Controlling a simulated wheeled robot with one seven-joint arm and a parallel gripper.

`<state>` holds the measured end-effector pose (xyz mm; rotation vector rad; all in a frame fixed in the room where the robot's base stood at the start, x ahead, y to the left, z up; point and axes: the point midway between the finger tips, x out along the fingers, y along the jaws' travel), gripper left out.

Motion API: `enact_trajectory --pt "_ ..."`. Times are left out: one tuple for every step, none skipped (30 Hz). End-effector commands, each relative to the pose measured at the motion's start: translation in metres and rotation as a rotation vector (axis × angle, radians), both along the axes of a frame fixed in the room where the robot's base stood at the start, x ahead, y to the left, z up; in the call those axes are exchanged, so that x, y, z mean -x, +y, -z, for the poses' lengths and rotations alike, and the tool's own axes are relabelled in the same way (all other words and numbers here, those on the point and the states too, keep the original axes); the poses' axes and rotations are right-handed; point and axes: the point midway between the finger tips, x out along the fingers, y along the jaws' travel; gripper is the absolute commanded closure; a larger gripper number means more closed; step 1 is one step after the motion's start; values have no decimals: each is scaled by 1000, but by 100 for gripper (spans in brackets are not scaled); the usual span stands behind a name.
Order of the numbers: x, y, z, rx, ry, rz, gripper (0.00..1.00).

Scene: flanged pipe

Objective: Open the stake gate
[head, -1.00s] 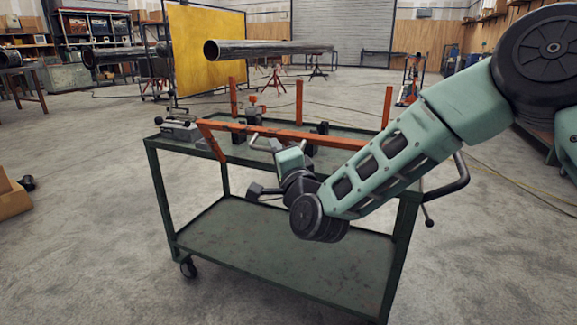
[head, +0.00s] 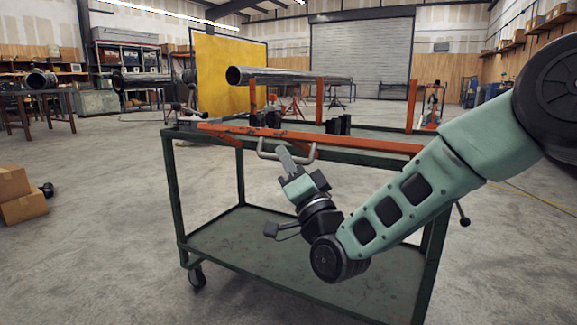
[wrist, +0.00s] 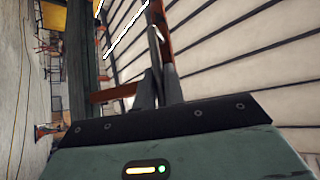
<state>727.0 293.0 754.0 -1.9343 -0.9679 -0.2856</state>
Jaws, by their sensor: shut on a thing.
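The orange stake gate (head: 370,144) runs along the near top edge of the green cart (head: 179,215). A grey U-shaped handle (head: 268,155) hangs on its near side. My gripper (head: 287,156) reaches up from below and in front and is shut on the handle, near its middle. The jaws cover part of the handle. In the wrist view my fingers (wrist: 157,88) are close together, with an orange bar (wrist: 112,96) beside them. The exact contact is too small to make out.
Orange upright stakes (head: 319,100) stand at the cart's far side, with dark blocks (head: 338,125) on its top. Cardboard boxes (head: 22,205) lie on the floor at left. The floor in front is clear.

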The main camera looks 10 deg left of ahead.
Motion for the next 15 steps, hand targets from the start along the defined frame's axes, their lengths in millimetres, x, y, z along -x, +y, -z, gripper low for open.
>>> enact_trajectory --pt "0 0 1 1 -8 1 100" --pt "0 0 1 2 -11 1 100" --pt "0 0 1 2 -13 0 100" --pt "0 0 1 3 -14 0 100" --pt "0 0 1 3 -15 1 100" --pt "0 0 1 3 -15 0 100" --pt "0 0 1 3 -15 0 100" --pt "0 0 0 3 -15 0 100" --pt "0 0 0 3 -15 0 100" --pt "0 0 0 3 -15 1 100" --pt "0 0 0 3 -15 1 100" --pt "0 0 0 3 -15 1 100" --pt "0 0 0 3 -15 1 100" --pt "0 0 0 3 -15 1 100" --pt "0 0 0 3 -15 1 84"
